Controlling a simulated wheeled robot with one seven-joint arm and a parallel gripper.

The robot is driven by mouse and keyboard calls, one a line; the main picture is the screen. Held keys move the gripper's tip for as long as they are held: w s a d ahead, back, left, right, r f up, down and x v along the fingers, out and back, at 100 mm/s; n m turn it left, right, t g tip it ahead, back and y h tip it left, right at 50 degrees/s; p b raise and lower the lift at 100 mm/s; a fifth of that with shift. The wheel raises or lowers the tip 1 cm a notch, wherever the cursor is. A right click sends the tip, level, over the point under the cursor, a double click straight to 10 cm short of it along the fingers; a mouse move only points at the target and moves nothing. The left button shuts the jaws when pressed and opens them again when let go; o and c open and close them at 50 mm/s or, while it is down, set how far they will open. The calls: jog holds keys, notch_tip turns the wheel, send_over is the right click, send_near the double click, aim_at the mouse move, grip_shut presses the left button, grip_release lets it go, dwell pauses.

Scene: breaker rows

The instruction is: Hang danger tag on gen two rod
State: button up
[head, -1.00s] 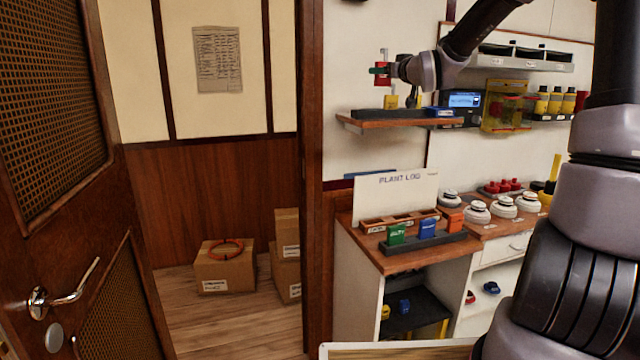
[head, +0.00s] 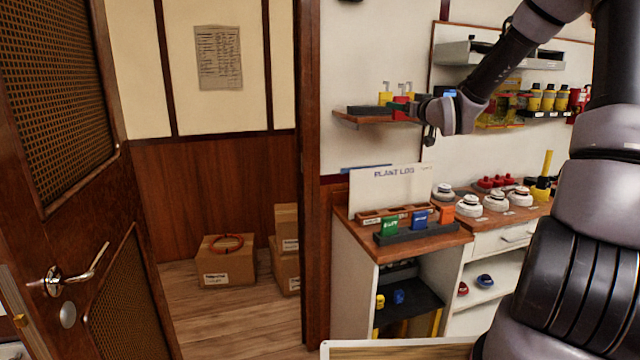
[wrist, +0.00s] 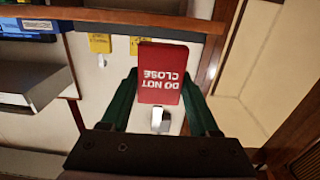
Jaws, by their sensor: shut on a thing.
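My gripper (wrist: 160,82) is shut on a red tag (wrist: 162,70) that reads "DO NOT CLOSE" upside down in the wrist view. The green fingers hold it at its two sides, and a shiny metal piece (wrist: 157,120) shows below it. In the head view the red tag (head: 401,101) is at the wall shelf (head: 365,119), beside yellow pieces with pale metal tops (head: 386,97). Two yellow pieces (wrist: 100,43) also show in the wrist view. Their lettering is too small to read, so I cannot tell which is gen two. Contact between tag and shelf is unclear.
Below, a counter holds a dark rack (head: 425,234) with green, blue and orange tags, a "PLANT LOG" board (head: 390,190) and several white round devices (head: 470,206). Yellow bottles (head: 548,100) stand on the wall to the right. A door (head: 75,200) stands at the left.

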jog(key=s+d+f, duration=0.2)
jog(key=s+f, duration=0.2)
jog(key=f, duration=0.4)
jog(key=s+d+f, duration=0.2)
jog(key=s+f, duration=0.2)
jog(key=f, duration=0.5)
jog(key=shift+s+d, duration=0.2)
jog(key=shift+s, duration=0.05)
dwell(0.3)
